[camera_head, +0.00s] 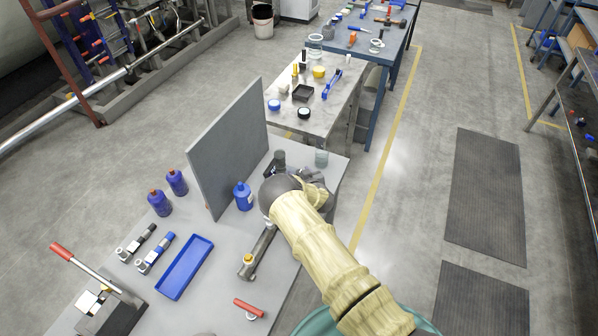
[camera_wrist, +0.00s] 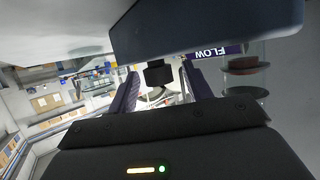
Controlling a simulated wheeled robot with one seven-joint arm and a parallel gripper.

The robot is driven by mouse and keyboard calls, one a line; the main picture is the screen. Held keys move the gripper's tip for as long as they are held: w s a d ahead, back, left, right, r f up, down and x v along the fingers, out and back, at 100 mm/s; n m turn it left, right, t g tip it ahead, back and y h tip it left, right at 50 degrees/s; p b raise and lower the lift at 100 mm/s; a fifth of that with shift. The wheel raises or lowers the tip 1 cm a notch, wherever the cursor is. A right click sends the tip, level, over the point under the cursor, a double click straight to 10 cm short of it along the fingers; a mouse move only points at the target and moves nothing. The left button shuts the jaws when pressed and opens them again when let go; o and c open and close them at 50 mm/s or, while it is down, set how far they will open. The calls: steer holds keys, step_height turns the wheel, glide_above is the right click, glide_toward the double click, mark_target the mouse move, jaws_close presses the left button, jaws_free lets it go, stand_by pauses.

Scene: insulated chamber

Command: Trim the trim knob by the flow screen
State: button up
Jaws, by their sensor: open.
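In the wrist view a black knob-like part (camera_wrist: 158,75), likely the trim knob, shows between the two fingers of my gripper (camera_wrist: 160,68). The fingers are apart, one on each side of it in the picture; I cannot tell whether they touch it. A dark blue label reading FLOW (camera_wrist: 218,51), upside down, is just right of the fingers. A large dark block (camera_wrist: 205,27) fills the top of the wrist view; the screen face does not show clearly. In the head view my sleeved arm hides the gripper and knob; a dark fixture (camera_head: 279,160) shows just beyond it.
A grey upright panel (camera_head: 228,150) stands left of my arm on the grey table, with a blue bottle (camera_head: 243,196) between them. A clear jar (camera_head: 321,158) stands beyond my wrist. A blue tray (camera_head: 185,267) and red-handled tool (camera_head: 249,307) lie nearer.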

steer(key=shift+w+f, duration=0.15)
steer(key=shift+w, duration=0.2)
steer(key=shift+a, duration=0.2)
steer(key=shift+s, duration=0.1)
steer(key=c, duration=1)
